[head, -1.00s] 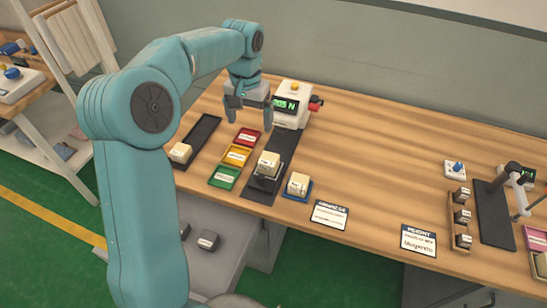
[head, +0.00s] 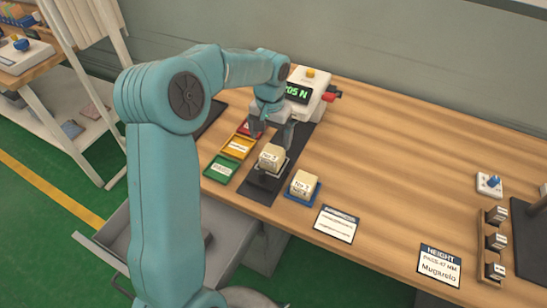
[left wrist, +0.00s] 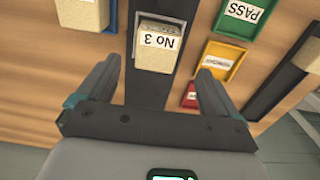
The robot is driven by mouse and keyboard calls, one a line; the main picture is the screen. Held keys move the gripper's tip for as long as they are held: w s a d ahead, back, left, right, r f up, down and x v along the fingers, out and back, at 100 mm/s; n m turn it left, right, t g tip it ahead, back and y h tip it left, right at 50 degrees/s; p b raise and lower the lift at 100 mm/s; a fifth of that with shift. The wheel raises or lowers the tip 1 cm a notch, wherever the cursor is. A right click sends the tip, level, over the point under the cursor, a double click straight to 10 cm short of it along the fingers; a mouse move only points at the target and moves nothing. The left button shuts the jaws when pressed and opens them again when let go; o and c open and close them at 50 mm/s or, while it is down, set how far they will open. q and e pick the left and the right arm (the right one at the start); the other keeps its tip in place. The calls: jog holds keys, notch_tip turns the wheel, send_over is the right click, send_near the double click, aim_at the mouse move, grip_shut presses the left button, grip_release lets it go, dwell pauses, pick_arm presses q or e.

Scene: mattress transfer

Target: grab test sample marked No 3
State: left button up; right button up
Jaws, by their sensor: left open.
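The test sample marked No 3 (head: 271,158) is a beige block with a white label. It stands on the dark plate at the front end of a black strip (head: 262,184). In the left wrist view the sample (left wrist: 159,42) shows its label clearly, ahead of and between the lines of the fingers. My left gripper (head: 270,136) is open and empty, just behind and above the sample in the head view. Its fingers also show spread in the left wrist view (left wrist: 160,82). I see no contact with the sample. My right gripper is not in view.
A second beige block (head: 304,184) sits on a blue tray close by on the right. Green (head: 221,168), yellow (head: 238,146) and red trays lie to the left. A press with a green display (head: 305,92) stands behind. The table's middle is clear.

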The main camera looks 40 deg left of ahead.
aim_at(272, 152)
pick_arm(q)
notch_tip(272, 152, down, 3)
jog(key=shift+w+r, duration=0.15)
jog(key=shift+r, duration=0.05)
jog(key=shift+s+f, duration=0.3)
jog(key=shift+f, duration=0.3)
jog(key=f, duration=0.4)
jog(key=shift+w+d+f+p, duration=0.2)
jog(key=shift+w+p, duration=0.05)
jog(key=shift+p, duration=0.15)
jog(key=shift+s, duration=0.1)
jog(key=c, duration=0.8)
jog(key=shift+r, duration=0.1)
jog(key=c, duration=0.3)
